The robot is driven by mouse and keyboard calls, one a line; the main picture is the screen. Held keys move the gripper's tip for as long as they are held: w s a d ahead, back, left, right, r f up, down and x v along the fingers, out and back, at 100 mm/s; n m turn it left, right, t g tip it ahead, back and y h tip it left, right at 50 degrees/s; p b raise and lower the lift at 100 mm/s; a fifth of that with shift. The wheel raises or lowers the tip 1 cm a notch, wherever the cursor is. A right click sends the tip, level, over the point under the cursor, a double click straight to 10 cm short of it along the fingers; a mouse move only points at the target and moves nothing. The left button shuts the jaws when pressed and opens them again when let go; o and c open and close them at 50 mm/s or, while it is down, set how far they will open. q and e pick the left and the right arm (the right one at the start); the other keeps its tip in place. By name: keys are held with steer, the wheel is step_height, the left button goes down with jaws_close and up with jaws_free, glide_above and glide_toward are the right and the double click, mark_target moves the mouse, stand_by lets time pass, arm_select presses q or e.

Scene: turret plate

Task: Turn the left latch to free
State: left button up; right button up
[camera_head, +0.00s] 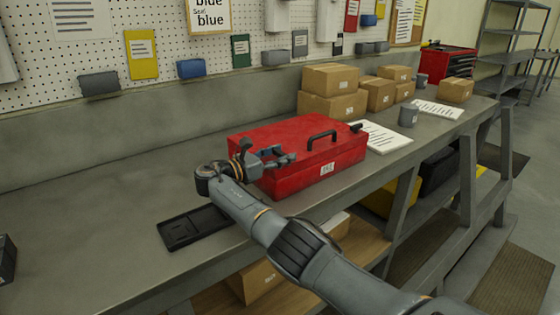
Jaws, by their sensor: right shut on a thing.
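A red case (320,165) with a black handle (321,138) and a white label stands on the grey workbench. A dark latch (357,127) shows at the right end of the case. My right arm reaches in from the lower right, and my right gripper (284,160) is at the front left of the case top. It is shut on the left latch, which is mostly hidden by the fingers, so its angle cannot be told. My left gripper is not in view.
A black tray (192,228) lies on the bench left of my right arm. Papers (383,137), a grey mug (408,115) and several cardboard boxes (332,104) stand behind and right of the case. A dark object (7,260) sits at the left edge. The bench's back left is clear.

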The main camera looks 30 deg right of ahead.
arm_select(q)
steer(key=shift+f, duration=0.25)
arm_select(e)
steer(key=shift+g, duration=0.3)
steer(key=o, duration=1.2)
steer(key=shift+d, duration=0.1)
steer(key=shift+a, duration=0.2)
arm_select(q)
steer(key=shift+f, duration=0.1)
arm_select(e)
steer(key=a, duration=1.1)
steer(key=shift+s+a, duration=0.35)
steer(key=shift+s, duration=0.05)
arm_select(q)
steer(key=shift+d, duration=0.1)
